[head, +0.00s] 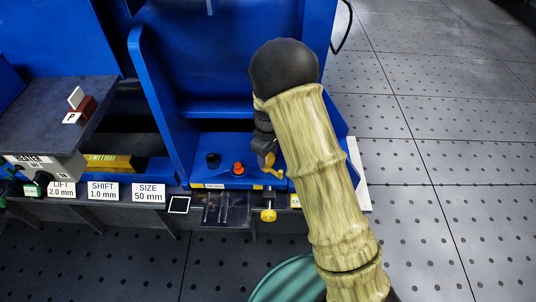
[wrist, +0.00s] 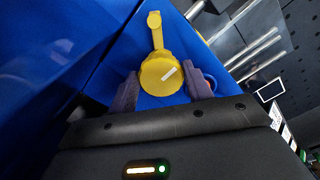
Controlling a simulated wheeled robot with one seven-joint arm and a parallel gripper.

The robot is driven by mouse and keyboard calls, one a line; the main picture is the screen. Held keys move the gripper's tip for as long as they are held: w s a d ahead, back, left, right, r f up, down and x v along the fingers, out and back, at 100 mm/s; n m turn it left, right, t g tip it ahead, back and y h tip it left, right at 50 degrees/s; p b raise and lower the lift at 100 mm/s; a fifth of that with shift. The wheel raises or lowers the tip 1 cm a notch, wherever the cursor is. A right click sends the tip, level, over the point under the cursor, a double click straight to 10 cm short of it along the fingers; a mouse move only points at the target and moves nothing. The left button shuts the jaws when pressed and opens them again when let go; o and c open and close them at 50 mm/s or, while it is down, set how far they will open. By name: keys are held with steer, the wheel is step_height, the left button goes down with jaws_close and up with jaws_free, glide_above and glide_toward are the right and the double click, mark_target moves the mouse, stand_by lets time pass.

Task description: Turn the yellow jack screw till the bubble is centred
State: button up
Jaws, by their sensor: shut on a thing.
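My arm hides some of that area. I cannot make out a bubble in either view.
A red-orange button (head: 239,168) and a black knob (head: 213,160) sit left of my gripper. Another yellow knob (head: 268,215) hangs at the front edge. Blue upright panels (head: 160,90) stand close by. Labels, including the SIZE card (head: 149,192), line the front. Open floor lies right.

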steer(key=shift+r+p, duration=0.1)
steer(key=shift+p, duration=0.3)
